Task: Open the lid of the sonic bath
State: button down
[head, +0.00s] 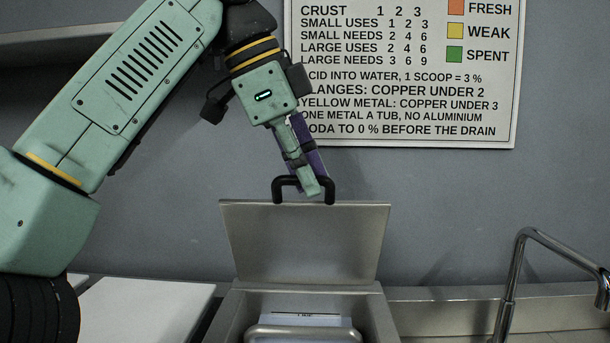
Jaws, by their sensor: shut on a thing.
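The sonic bath (382,318) is a steel tub at the bottom middle of the head view. Its flat steel lid (306,245) stands raised along the back of the tub, so the tub's mouth is open. A black bar handle (329,190) sits at the lid's upper edge. My gripper (311,186) reaches down from above and is shut on this handle. Inside the tub, a metal loop (305,331) and a pale labelled piece show, cut off by the lower picture edge.
A chrome tap (514,270) arches over the counter at the right. A pale flat slab (145,308) lies left of the tub. A printed wall sign (405,70) hangs behind my arm. Plain grey wall lies behind the lid.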

jog(key=shift+w+a+f, duration=0.1)
jog(key=shift+w+f, duration=0.05)
jog(key=shift+f, duration=0.15)
jog(key=c, duration=2.1)
grip_release()
jog(key=shift+o, duration=1.4)
jog(key=shift+w+f, duration=0.15)
jog(key=shift+w, duration=0.2)
jog(key=shift+o, duration=0.9)
jog(key=shift+s+r, duration=0.15)
jog(key=shift+r, duration=0.05)
